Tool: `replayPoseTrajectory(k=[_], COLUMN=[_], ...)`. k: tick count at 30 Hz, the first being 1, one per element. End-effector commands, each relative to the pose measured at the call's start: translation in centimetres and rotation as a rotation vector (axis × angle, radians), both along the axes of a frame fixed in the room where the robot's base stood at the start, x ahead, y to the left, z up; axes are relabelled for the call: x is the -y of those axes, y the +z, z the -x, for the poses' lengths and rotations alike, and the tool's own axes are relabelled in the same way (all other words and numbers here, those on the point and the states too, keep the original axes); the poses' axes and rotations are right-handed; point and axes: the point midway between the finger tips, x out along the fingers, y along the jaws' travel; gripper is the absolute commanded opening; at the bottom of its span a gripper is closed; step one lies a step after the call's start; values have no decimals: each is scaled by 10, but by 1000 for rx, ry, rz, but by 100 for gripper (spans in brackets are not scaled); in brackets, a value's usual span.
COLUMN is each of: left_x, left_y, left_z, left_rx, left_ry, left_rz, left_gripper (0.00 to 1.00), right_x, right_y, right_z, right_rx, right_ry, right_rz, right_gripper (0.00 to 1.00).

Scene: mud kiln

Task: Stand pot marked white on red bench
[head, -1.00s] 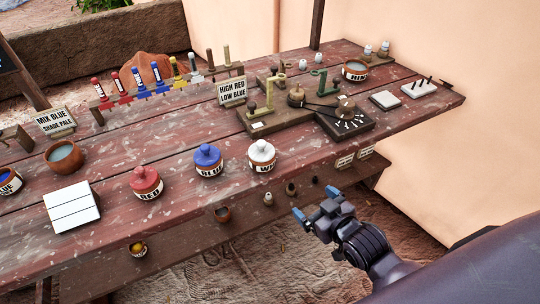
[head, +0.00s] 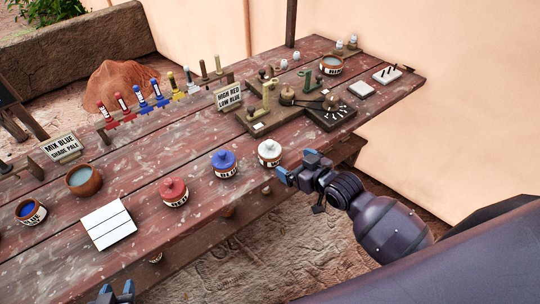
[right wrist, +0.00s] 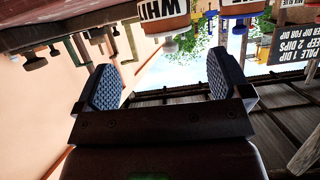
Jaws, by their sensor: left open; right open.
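The pot marked white (head: 269,153), with a white lid and a dark-lettered label, stands upright on the red bench (head: 140,180) near its front edge. In the right wrist view its label shows upside down at the top (right wrist: 163,10). My right gripper (head: 297,166) is open and empty at the bench's front edge, just right of the pot and apart from it. Its spread fingers also show in the right wrist view (right wrist: 165,80). My left gripper (head: 115,294) is open at the bottom edge of the head view, mostly cut off.
A blue-lidded pot (head: 224,163) and a red-lidded pot (head: 174,192) stand left of the white one. A white panel (head: 108,223) lies farther left. A balance-like wooden device (head: 275,115) stands behind. Bare bench lies between the pots and the back row.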

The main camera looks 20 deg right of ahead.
Motion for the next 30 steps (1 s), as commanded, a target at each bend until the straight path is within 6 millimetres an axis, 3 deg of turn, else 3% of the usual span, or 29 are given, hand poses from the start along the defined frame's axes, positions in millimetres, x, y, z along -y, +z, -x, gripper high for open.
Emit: replayPoseTrajectory(k=[8,16,30], left_x=[0,0,0], left_y=[-5,-9,-12], left_z=[1,1,2], left_rx=[0,0,-2], left_ry=[-1,-1,-1], left_rz=[1,1,0], left_gripper=[43,43,43], right_x=[-2,-16,-35], right_y=[-12,-26,-43], right_z=[-3,-35,-69], right_rx=[-35,-34,-33], right_ry=[-8,-10,-9], right_rz=[-49,-52,-52], right_gripper=[95,95,95])
